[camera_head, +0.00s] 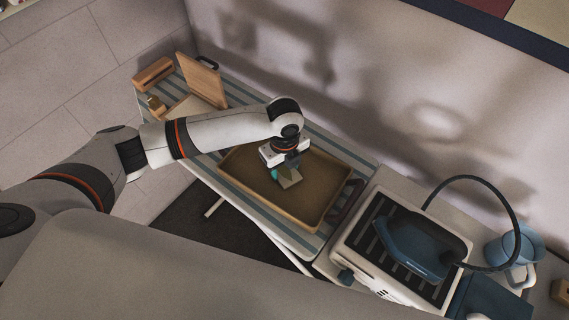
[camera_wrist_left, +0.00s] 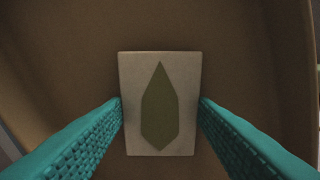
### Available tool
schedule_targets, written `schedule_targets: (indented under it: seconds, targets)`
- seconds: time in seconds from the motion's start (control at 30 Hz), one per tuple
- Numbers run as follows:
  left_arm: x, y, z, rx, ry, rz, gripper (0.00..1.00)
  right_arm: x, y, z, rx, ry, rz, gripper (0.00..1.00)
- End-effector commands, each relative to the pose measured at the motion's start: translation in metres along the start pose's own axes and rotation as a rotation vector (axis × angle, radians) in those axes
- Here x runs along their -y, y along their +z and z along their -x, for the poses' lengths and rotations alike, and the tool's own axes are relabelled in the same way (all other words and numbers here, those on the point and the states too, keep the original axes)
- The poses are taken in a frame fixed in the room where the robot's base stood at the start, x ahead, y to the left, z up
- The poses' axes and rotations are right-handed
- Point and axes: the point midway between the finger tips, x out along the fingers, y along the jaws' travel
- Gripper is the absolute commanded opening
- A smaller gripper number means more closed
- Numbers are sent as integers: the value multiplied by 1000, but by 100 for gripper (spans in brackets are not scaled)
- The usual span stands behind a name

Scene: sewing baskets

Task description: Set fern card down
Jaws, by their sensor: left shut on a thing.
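The fern card (camera_wrist_left: 160,103) is a pale beige card with an olive-green leaf shape on it. In the left wrist view it sits between the teal fingers of my left gripper (camera_wrist_left: 161,110), which touch its two side edges. In the head view my left gripper (camera_head: 285,174) points down inside a brown tray (camera_head: 244,197) on a striped board. The card (camera_head: 291,180) shows as a small pale patch at the fingertips. I cannot tell whether it touches the tray floor. My right gripper is not in view.
The tray floor around the card looks empty. An open wooden box (camera_head: 203,80) and a wooden block (camera_head: 153,73) stand at the board's far left end. A blue iron (camera_head: 405,240) on its white station and a blue mug (camera_head: 515,245) are at the right. A wall runs behind.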

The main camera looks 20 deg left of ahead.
Motion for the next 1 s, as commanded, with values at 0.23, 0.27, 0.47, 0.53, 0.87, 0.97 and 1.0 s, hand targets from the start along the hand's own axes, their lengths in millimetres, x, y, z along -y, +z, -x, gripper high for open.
schedule_targets:
  seconds: [0.23,0.27,0.47,0.53,0.87,0.97,1.0]
  targets:
    - [0,0,-3,0,0,1,30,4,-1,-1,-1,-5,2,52]
    - [0,0,-2,0,0,0,55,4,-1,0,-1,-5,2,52]
    - [0,0,-2,0,0,0,73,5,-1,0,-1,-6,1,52]
    - [0,0,-2,0,0,0,73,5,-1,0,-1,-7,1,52]
    - [-1,-1,18,-2,3,0,73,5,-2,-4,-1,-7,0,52]
    - [-1,-1,39,-2,6,0,73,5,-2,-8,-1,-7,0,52]
    - [-1,-1,48,-3,5,-1,73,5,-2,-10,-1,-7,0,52]
